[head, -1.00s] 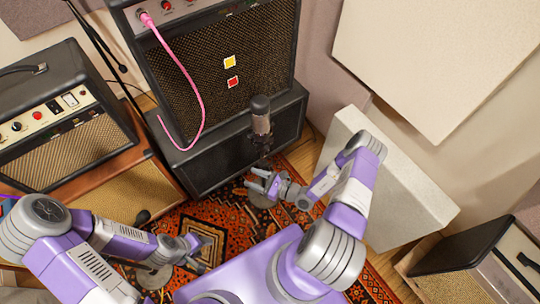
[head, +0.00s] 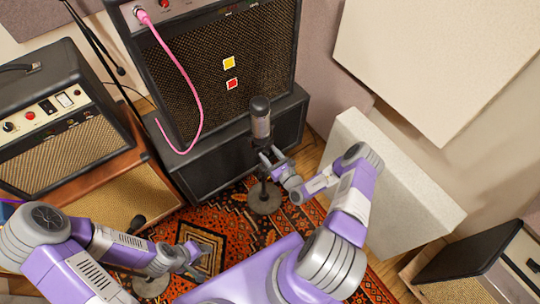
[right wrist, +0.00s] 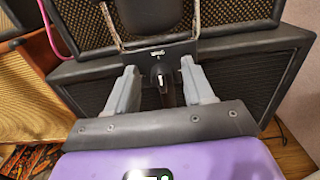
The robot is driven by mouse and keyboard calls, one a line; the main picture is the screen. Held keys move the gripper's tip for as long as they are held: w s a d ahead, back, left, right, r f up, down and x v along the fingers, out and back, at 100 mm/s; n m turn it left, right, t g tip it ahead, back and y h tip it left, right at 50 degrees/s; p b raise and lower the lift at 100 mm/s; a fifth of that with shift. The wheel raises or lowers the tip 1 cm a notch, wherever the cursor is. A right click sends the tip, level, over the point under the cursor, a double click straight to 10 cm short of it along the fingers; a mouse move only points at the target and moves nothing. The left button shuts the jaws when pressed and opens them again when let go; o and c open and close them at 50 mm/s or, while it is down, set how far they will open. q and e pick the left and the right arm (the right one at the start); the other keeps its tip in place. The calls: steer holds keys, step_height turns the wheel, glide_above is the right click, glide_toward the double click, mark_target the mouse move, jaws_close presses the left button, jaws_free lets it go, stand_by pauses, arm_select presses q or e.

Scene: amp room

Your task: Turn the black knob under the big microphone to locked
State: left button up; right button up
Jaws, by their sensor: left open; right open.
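The big microphone (head: 260,118) stands upright on a stand with a round base (head: 264,198) on the rug. In the right wrist view its dark body (right wrist: 152,14) shows at the top, in a metal cradle. Below it is a dark plate with a small label, and the black knob (right wrist: 160,76) sits just under that label. My right gripper (right wrist: 159,74) is open, one finger on each side of the knob, with gaps on both sides. In the head view my right gripper (head: 271,157) is just below the microphone. My left gripper (head: 203,250) is open and empty, low over the rug.
A large amplifier (head: 185,85) with a pink cable stands on a black cabinet (head: 205,172) behind the microphone. Another amplifier (head: 60,150) is at the left. A small microphone (head: 137,223) stands near my left arm. A pale panel (head: 400,200) leans at the right.

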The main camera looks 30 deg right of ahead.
jaws_close()
steer(key=shift+m, duration=0.4)
steer(key=m, duration=1.1)
steer(key=f+m, duration=0.1)
steer(key=m, duration=0.5)
steer(key=shift+d, duration=0.4)
stand_by(0.4)
